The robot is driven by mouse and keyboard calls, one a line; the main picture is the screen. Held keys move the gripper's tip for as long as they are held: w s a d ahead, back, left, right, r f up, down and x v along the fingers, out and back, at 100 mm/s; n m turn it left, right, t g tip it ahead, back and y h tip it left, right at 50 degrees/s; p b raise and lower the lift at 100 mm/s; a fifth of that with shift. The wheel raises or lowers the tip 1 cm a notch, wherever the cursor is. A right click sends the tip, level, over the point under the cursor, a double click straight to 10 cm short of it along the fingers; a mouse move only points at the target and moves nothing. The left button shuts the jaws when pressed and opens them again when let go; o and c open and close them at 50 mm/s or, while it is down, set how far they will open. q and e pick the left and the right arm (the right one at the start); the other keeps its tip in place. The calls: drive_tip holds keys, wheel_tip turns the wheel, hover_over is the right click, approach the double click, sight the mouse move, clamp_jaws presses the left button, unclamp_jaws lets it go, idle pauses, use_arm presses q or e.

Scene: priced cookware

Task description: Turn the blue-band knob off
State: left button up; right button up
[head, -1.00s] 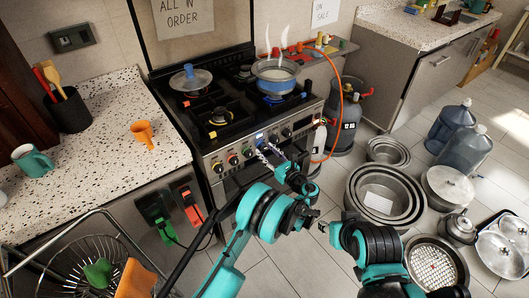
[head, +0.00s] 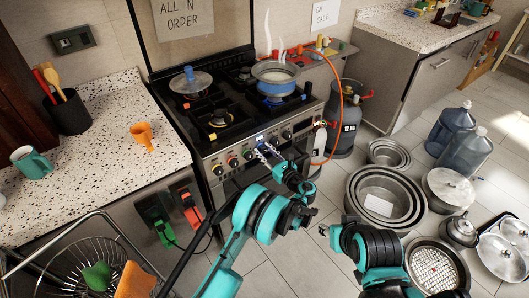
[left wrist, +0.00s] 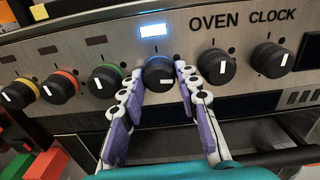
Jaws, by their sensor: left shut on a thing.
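The blue-band knob (left wrist: 159,73) is in the middle of the stove's front panel in the left wrist view, with a lit display above it. Its white mark points down, tilted slightly right. My left gripper (left wrist: 165,85) has a finger on each side of this knob and is shut on it. In the head view my left gripper (head: 266,153) reaches the stove front, where its fingers partly hide the knob.
Red-band (left wrist: 59,88), green-band (left wrist: 105,80) and other knobs flank the held knob closely. An oven handle (left wrist: 285,157) runs below. A lidded pan (head: 191,82) stands on the stove. Metal pots (head: 384,198) and a gas cylinder (head: 346,125) stand on the floor at right.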

use_arm(q)
drive_tip(key=n, duration=0.4)
drive_tip(key=shift+n, duration=0.4)
drive_tip(key=n, duration=0.9)
drive_tip(key=shift+d+r+n, duration=0.1)
drive_tip(key=shift+n, duration=0.3)
drive_tip(key=n, duration=0.4)
drive_tip(key=shift+n, duration=0.3)
drive_tip(key=o, duration=0.9)
